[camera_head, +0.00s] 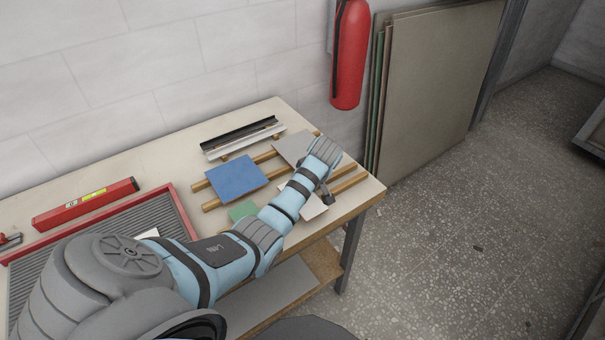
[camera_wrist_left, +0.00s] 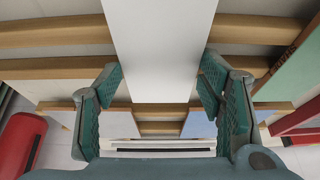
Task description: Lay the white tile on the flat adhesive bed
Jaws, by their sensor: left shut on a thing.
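The white tile (camera_wrist_left: 160,45) lies between the two fingers of my left gripper (camera_wrist_left: 162,78) in the left wrist view, with a finger against each side edge. In the head view the tile (camera_head: 314,208) is at the front right of the table, partly hidden behind my left forearm and gripper (camera_head: 327,194). It is at the wooden slats; I cannot tell whether it still touches them. The flat adhesive bed (camera_head: 118,221) is a grey ridged surface inside a red frame at the left. My arm hides its near right part. My right gripper is not in view.
A blue tile (camera_head: 236,178), a grey tile (camera_head: 293,148) and a green tile (camera_head: 242,211) lie on or by the slats (camera_head: 265,157). Metal trims (camera_head: 243,137) lie behind. A red spirit level (camera_head: 86,203) lies behind the bed. A red extinguisher (camera_head: 347,60) hangs beyond.

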